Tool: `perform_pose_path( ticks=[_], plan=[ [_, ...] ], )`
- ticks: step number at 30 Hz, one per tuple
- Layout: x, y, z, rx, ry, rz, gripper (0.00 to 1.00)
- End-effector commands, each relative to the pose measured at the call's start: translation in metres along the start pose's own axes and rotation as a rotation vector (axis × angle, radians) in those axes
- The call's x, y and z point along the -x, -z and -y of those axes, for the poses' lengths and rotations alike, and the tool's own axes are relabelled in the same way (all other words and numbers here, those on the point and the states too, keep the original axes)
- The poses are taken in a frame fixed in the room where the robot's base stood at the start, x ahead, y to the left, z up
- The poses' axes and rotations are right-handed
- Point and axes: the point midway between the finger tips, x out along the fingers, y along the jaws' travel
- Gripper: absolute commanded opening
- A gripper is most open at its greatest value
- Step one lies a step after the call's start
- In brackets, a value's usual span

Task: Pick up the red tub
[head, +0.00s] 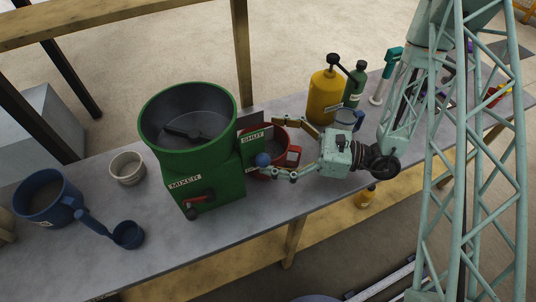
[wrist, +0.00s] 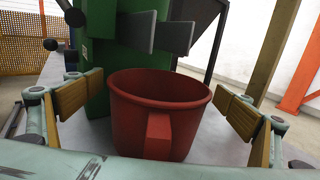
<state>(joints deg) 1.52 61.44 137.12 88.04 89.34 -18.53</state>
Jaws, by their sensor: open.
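The red tub (head: 265,170) stands on the grey bench just right of the green mixer, partly hidden by my gripper and a mixer plate in the head view. In the wrist view the red tub (wrist: 160,110) is upright in the middle, its handle towards me. My gripper (head: 268,140) is open, with one finger on each side of the tub. In the wrist view the wooden pads of my gripper (wrist: 160,100) are apart from the tub's walls, with a gap on both sides.
The green mixer (head: 195,155) stands close behind the tub, its plates (wrist: 155,33) overhanging near the rim. A yellow bottle (head: 325,97) and a dark green bottle (head: 355,83) stand behind my gripper. A blue tub (head: 50,200), a pale bowl (head: 128,168) and a blue scoop (head: 127,234) are at left.

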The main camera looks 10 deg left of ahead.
Motion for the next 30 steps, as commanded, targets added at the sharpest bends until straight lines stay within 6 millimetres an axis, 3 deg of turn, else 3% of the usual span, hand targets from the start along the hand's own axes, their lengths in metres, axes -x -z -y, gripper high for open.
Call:
perform_pose_path(
  ticks=[14, 30],
  plan=[
    [0.0002, -0.0001, 0.0001, 0.0, 0.0, 0.0, 0.97],
    [0.0002, -0.0001, 0.0002, 0.0, 0.0, 0.0, 0.48]
  ],
)
